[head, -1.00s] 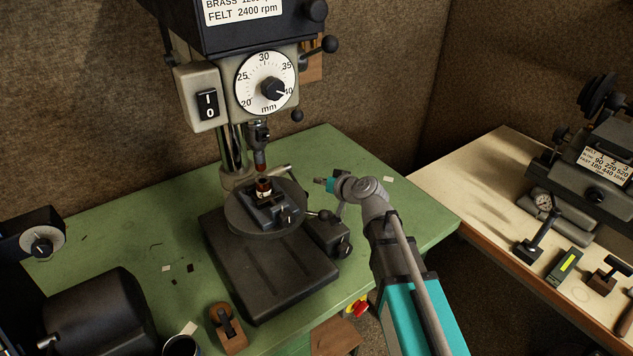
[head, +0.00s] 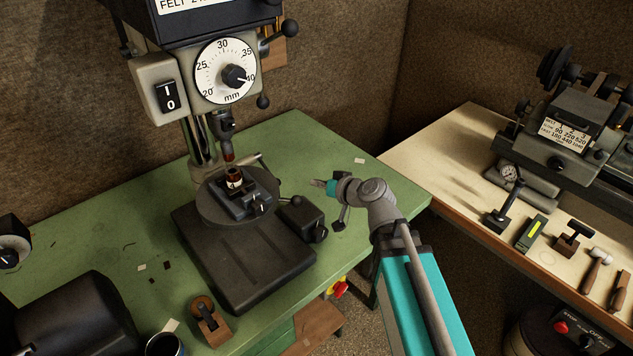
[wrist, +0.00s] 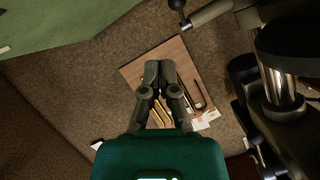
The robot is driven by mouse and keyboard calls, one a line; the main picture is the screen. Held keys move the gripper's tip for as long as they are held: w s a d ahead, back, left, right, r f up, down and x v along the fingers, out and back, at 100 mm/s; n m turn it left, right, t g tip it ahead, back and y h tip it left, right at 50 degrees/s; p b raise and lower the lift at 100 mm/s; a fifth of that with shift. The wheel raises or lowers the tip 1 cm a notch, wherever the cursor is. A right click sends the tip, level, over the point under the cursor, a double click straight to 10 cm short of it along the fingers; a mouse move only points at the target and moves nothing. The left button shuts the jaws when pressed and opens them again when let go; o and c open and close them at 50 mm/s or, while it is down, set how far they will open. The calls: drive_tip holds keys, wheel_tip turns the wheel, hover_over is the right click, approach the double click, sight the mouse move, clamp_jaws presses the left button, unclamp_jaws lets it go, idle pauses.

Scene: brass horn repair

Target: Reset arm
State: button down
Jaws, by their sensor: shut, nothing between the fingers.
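My gripper (head: 318,184) is at the end of my grey and teal arm, over the right part of the green bench, to the right of the drill press table. In the wrist view its fingers (wrist: 159,72) are together and shut, with nothing between them. Below them in that view is a brown board (wrist: 190,62) with yellow and dark hooked tools on it. The drill press (head: 215,120) stands on the bench. A vise (head: 244,198) on its round table holds a small dark reddish part (head: 234,178) under the spindle.
The green bench (head: 120,240) bears a wooden tool block (head: 207,320) and a dark motor housing (head: 75,320). A pale bench (head: 450,150) at right carries a lathe (head: 570,120), a gauge stand and hand tools. A floor gap separates the benches.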

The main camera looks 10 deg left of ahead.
idle(0.3)
drive_tip(key=s+d+f+m+g+h, duration=0.2)
drive_tip(key=d+f+h, duration=0.2)
drive_tip(key=d, duration=0.6)
drive_tip(key=s+d+f+m+g+h, duration=0.2)
drive_tip(key=d+f+h, duration=0.2)
drive_tip(key=d, duration=0.7)
drive_tip(key=s+d+f+m+g+h, duration=0.2)
drive_tip(key=s+d+f+h, duration=0.1)
drive_tip(key=d, duration=0.8)
drive_tip(key=shift+d+f+g+h, duration=0.15)
drive_tip(key=shift+f+g+h, duration=0.15)
drive_tip(key=shift+f+h, duration=0.1)
